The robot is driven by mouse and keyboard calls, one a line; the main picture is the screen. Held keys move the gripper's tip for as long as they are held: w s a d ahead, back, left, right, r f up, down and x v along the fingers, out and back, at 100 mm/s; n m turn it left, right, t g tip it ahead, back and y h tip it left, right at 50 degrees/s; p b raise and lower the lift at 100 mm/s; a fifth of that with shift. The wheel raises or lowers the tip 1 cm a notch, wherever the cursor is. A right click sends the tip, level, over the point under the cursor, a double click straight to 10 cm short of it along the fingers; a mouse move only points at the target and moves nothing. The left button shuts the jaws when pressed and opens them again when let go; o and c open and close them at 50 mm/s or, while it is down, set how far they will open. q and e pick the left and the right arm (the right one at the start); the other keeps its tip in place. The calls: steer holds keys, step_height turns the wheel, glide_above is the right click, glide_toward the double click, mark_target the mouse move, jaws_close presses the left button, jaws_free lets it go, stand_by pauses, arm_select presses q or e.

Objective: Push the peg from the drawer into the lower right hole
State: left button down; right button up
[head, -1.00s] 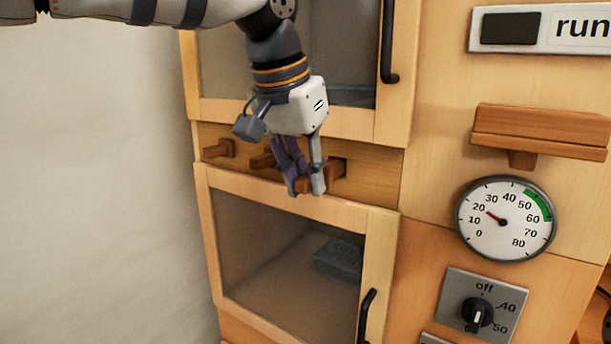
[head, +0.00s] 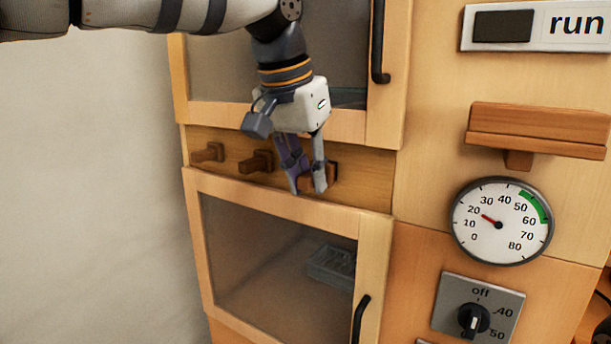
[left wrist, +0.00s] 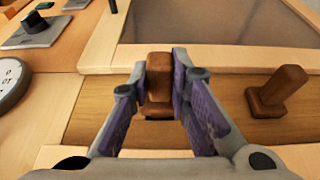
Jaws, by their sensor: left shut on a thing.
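A brown wooden peg (left wrist: 159,78) sits between the fingers of my left gripper (left wrist: 161,85) in the left wrist view. In the head view this gripper (head: 309,186) is shut on the same peg (head: 304,184), at the right end of a wooden strip (head: 365,176) between two glazed doors. The peg's inner end is at the strip, by a dark brown square; how deep it sits is hidden by the fingers. Two similar pegs stick out of the strip: a middle one (head: 257,162) and a left one (head: 208,152). No open drawer shows. My right gripper is not in view.
The upper door has a black handle (head: 378,45); the lower door (head: 375,255) has another (head: 361,318). A grey tray (head: 332,265) lies behind the lower glass. To the right are a wooden ledge (head: 537,125), a gauge (head: 502,221) and a knob (head: 474,320).

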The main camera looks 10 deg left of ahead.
arm_select(q)
steer(key=shift+w+d, duration=0.25)
steer(key=shift+w, duration=0.35)
steer(key=c, duration=1.4)
jaws_free()
steer(key=shift+r, duration=0.1)
